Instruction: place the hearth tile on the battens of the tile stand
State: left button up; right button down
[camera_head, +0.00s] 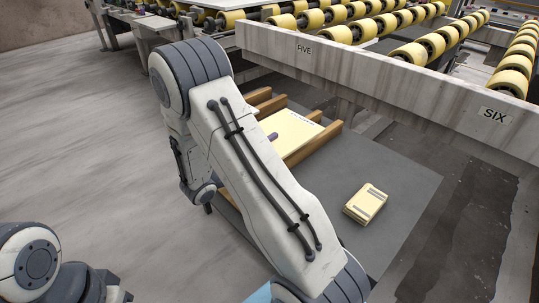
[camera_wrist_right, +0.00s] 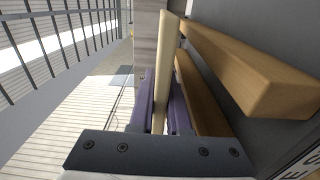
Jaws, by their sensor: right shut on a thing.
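The hearth tile (camera_head: 298,133) is a flat cream slab with small blue print along its far edge. My right gripper (camera_head: 272,137) is shut on its near side; only a purple finger shows past my arm. In the right wrist view, the purple fingers (camera_wrist_right: 160,110) pinch the tile (camera_wrist_right: 164,75), seen edge-on. The brown wooden battens (camera_head: 322,138) of the tile stand show beside and beyond the tile. They are also right of it in the wrist view (camera_wrist_right: 205,100). I cannot tell whether tile and battens touch. My left gripper is not clearly in view.
A small cream block with grey markings (camera_head: 366,203) lies on the dark grey slab (camera_head: 400,185), right of the stand. A grey beam marked FIVE and SIX (camera_head: 390,85) runs behind, with yellow rollers (camera_head: 412,53) beyond. The slab around the block is clear.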

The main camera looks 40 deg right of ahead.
notch_tip(320, 180, down, 4)
jog(key=shift+r+b, duration=0.1)
jog(key=shift+b, duration=0.7)
jog(key=shift+r, duration=0.1)
jog(key=shift+f, duration=0.25)
jog(key=c, duration=0.9)
grip_release()
jog(key=shift+r, duration=0.1)
